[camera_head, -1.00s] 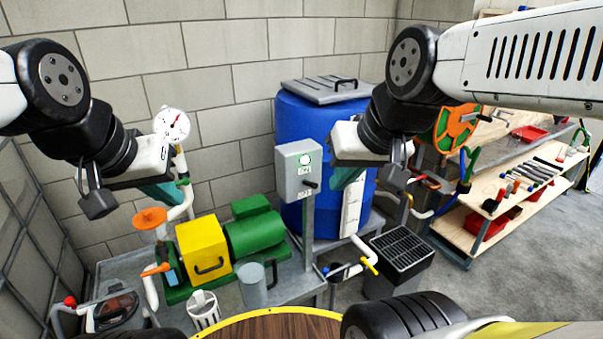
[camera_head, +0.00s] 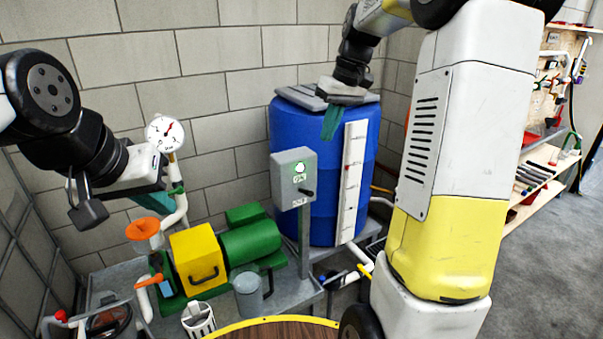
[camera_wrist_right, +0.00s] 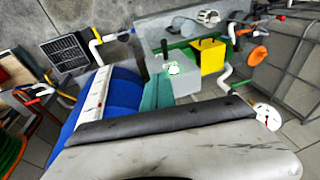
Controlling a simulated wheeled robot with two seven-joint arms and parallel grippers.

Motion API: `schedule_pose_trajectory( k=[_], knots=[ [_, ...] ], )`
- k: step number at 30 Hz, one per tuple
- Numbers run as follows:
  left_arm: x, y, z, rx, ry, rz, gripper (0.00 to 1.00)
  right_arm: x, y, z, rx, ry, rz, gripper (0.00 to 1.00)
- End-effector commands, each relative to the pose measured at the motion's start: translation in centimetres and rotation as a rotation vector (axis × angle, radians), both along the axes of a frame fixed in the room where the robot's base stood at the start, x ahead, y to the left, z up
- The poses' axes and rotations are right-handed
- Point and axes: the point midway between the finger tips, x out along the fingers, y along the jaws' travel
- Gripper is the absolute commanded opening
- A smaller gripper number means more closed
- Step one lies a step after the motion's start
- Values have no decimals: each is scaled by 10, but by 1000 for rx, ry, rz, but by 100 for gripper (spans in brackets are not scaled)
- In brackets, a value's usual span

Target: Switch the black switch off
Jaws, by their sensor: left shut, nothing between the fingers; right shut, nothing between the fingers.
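The black switch (camera_head: 306,191) is a small lever on the front of a grey box (camera_head: 291,170) on a post, below a lit green light (camera_head: 299,167). In the head view the lever sticks out toward the right. The box also shows in the right wrist view (camera_wrist_right: 160,93). My right gripper (camera_head: 331,123) has teal fingers, is shut and empty, and hangs in front of the blue barrel's top, above and right of the box. My left gripper (camera_head: 155,201) is shut and empty at the left, near the gauge and the orange valve, apart from the switch.
The blue barrel (camera_head: 290,135) with a grey lid stands behind the box. A yellow and green pump (camera_head: 200,262) sits on the metal bench at left. A pressure gauge (camera_head: 164,133) and orange valve (camera_head: 146,228) rise beside my left arm. Shelves (camera_head: 540,175) stand at right.

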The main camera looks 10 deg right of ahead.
Motion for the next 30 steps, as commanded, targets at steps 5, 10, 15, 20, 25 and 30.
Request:
schedule_pose_trajectory(
  k=[5,10,15,20,25,30],
  knots=[
    [0,0,0,0,0,0,0,11,-3,-6,3,15,18,0],
    [0,0,0,0,0,0,0,11,-3,-6,4,15,19,0],
    [0,0,0,0,0,0,0,11,-3,-7,4,16,18,0],
    [0,0,0,0,0,0,0,12,0,-19,4,19,19,0],
    [0,0,0,0,0,0,0,14,8,-50,4,22,18,0],
    [0,0,0,0,0,0,0,17,17,-87,4,22,18,0]
  ],
)
